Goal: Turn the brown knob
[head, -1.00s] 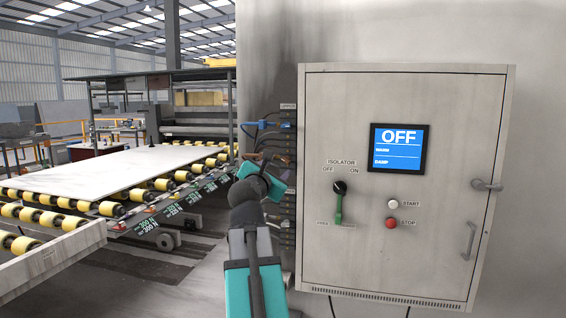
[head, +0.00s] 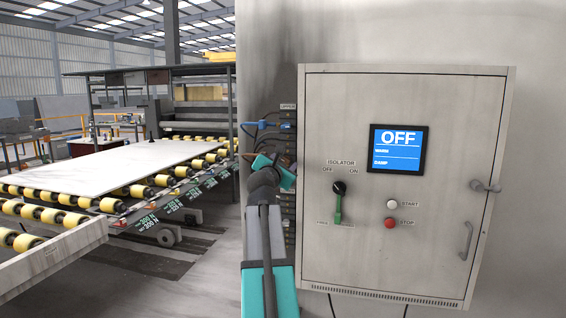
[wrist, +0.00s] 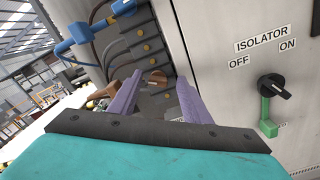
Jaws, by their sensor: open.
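In the wrist view a small brown knob (wrist: 157,77) sits on the dark column of fittings at the left side of the cabinet. It shows between the two purple fingers of my gripper (wrist: 156,86), which are apart with nothing held. The fingertips point at the column; I cannot tell how far off the knob they are, and no contact shows. A larger brown fitting (wrist: 103,92) lies left of the left finger, partly hidden by it. In the head view my arm hides most of this spot, and the fingers are hard to make out.
A grey cabinet (head: 345,255) on the right bears a black isolator switch (head: 339,188) with a green handle, a screen reading OFF (head: 398,148), and start and stop buttons. A blue fitting (wrist: 75,38) with hoses is above left. A roller conveyor (head: 110,203) stands left.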

